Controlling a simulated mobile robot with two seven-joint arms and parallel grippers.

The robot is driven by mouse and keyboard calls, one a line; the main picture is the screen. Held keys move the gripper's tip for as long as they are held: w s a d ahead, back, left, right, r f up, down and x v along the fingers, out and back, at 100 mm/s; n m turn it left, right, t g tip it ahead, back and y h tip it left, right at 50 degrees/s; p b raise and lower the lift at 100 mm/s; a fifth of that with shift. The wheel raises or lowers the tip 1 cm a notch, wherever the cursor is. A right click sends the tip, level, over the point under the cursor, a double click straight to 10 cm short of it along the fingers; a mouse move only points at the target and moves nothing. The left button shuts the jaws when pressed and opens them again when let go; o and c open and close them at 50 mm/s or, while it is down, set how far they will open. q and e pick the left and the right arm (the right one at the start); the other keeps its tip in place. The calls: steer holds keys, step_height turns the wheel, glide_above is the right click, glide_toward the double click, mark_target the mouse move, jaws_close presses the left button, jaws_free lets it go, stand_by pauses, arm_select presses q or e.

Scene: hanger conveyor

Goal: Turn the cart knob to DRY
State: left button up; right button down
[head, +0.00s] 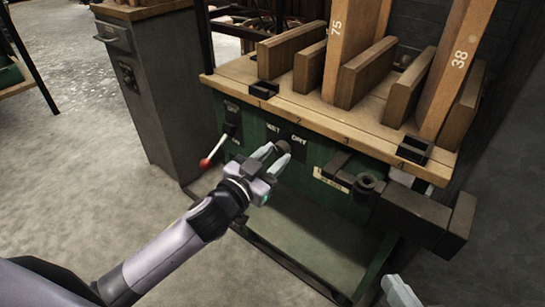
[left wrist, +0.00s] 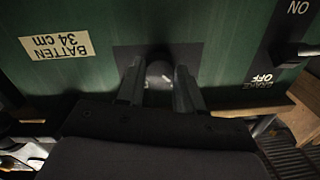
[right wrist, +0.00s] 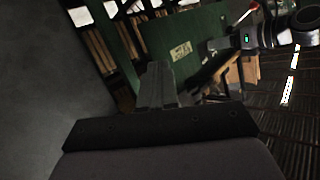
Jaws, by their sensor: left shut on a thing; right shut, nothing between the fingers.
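The cart knob (head: 283,147) is a dark round knob on the cart's green front panel, under the WET and DRY labels (head: 298,139). My left gripper (head: 279,157) is shut on the knob, one finger on each side. In the left wrist view the knob (left wrist: 160,73) shows between the two fingertips against a dark plate. Which label the knob points to cannot be told. My right gripper (right wrist: 156,80) is shut and empty, away from the panel; part of it shows at the bottom right of the head view (head: 403,292).
A red-tipped brake lever (head: 205,163) sticks out left of the knob. A dark vise (head: 368,187) juts out at the right. Wooden boards (head: 340,50) stand on the cart's wooden top (head: 310,108). A grey cabinet (head: 150,80) stands at the left. The floor in front is open.

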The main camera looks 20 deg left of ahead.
arm_select(q)
steer(key=shift+m, duration=0.3)
arm_select(e)
steer(key=shift+r, duration=0.1)
arm_select(q)
steer(key=shift+m+p, duration=0.3)
steer(key=shift+p, duration=0.05)
steer(key=shift+r+m+p, duration=0.1)
steer(key=shift+m+p, duration=0.25)
steer(key=shift+m, duration=0.35)
steer(key=m+p, duration=0.1)
steer(key=m, duration=0.2)
steer(key=shift+m, duration=0.4)
steer(key=shift+a+m, duration=0.1)
steer(key=shift+m, duration=0.4)
steer(key=m+p, duration=0.1)
steer(key=m, duration=0.1)
steer(key=shift+m, duration=0.4)
steer(key=m, duration=0.3)
steer(key=shift+m+h, duration=0.4)
steer(key=m, duration=0.4)
steer(key=shift+p, duration=0.3)
arm_select(e)
steer(key=shift+w+a+r+m+g, duration=0.15)
steer(key=shift+a+m+g, duration=0.15)
steer(key=shift+g, duration=0.2)
arm_select(q)
steer(key=shift+m, duration=0.3)
